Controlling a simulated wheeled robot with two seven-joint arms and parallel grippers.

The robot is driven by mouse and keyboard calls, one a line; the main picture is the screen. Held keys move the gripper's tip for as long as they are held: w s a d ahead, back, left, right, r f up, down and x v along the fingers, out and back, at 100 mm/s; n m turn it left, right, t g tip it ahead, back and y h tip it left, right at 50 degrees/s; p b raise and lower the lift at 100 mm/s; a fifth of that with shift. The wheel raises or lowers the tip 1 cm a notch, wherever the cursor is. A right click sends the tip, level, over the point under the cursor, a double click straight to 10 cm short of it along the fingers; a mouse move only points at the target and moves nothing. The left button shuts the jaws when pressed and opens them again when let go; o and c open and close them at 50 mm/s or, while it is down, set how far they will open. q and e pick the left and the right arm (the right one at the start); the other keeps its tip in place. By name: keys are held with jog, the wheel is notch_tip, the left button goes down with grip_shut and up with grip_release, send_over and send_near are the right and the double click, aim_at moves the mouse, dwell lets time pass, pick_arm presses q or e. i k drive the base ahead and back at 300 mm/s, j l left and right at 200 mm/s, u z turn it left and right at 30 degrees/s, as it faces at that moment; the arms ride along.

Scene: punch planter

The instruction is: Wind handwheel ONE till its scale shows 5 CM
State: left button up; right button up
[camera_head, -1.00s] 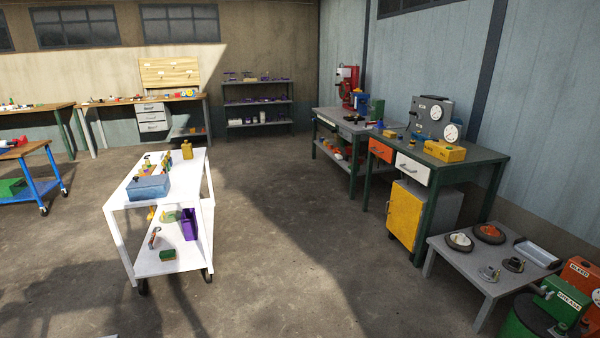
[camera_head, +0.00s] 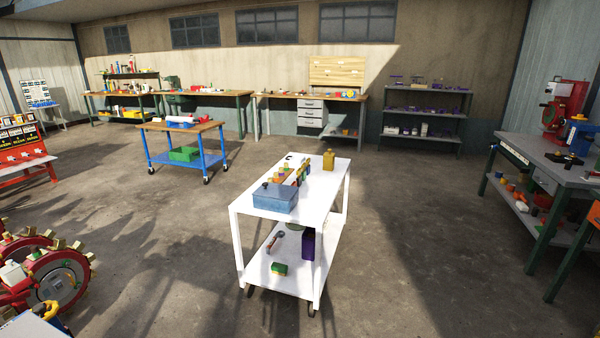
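No handwheel or scale marked ONE can be made out in the head view. A red wheeled machine (camera_head: 45,275) with brass-coloured lugs around its wheels stands at the lower left, cut off by the picture edge. A pale disc (camera_head: 58,284) sits at the middle of its front wheel; I cannot read any marks on it. Neither of my grippers is in view.
A white trolley (camera_head: 327,185) with a blue box (camera_head: 275,198) stands ahead. A blue-legged cart (camera_head: 183,137) is behind it to the left. A grey workbench (camera_head: 545,160) lines the right. Open concrete floor lies between the red machine and the trolley.

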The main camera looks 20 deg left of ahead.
aim_at(40, 309)
jog(key=i+j+u, duration=0.1)
jog(key=i+u, duration=0.8)
jog(key=i+l+u, duration=0.35)
jog(key=i+u, duration=0.15)
jog(key=i, duration=0.1)
